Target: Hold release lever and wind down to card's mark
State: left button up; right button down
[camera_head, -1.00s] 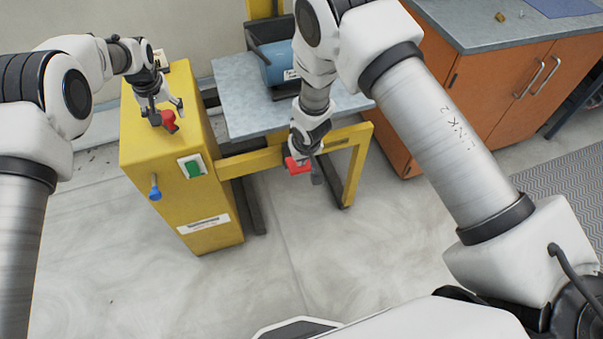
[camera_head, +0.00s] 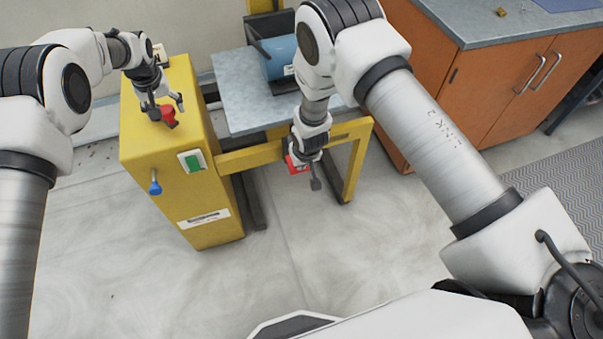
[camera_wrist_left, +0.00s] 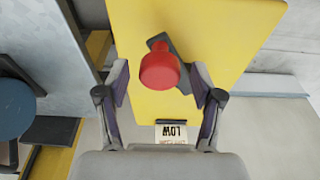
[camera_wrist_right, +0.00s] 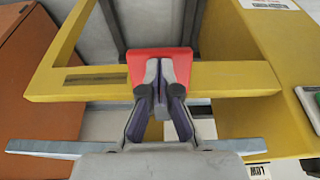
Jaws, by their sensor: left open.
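A red knob on a dark crank arm (camera_head: 168,118) sits on top of the yellow cabinet (camera_head: 143,140). My left gripper (camera_head: 167,105) is just above it. In the left wrist view the red knob (camera_wrist_left: 160,72) shows between and beyond the spread, open fingers. A card reading LOW (camera_wrist_left: 172,133) lies by the cabinet's edge. A red lever (camera_head: 297,166) is at the yellow frame. My right gripper (camera_wrist_right: 161,68) has its fingers together in front of the red lever (camera_wrist_right: 136,66); whether they touch it is unclear.
An orange cupboard (camera_head: 470,90) is at right. The floor (camera_head: 270,270) in front is clear.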

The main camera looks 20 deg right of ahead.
pick_arm(q)
jog(key=c, duration=1.3)
pick_arm(e)
jog(key=shift+f, duration=0.2)
pick_arm(q)
jog(key=shift+o, duration=0.2)
jog(key=shift+s+a, duration=0.3)
jog(key=shift+a, duration=0.3)
pick_arm(e)
jog(key=shift+s+d, duration=0.1)
pick_arm(q)
jog(key=shift+s+a, duration=0.15)
jog(key=shift+a, duration=0.3)
jog(key=shift+s+a, duration=0.2)
jog(key=shift+a, duration=0.35)
jog(key=shift+a+f, duration=0.1)
jog(key=shift+a, duration=0.3)
jog(key=shift+s+a, duration=0.1)
jog(key=shift+a, duration=0.8)
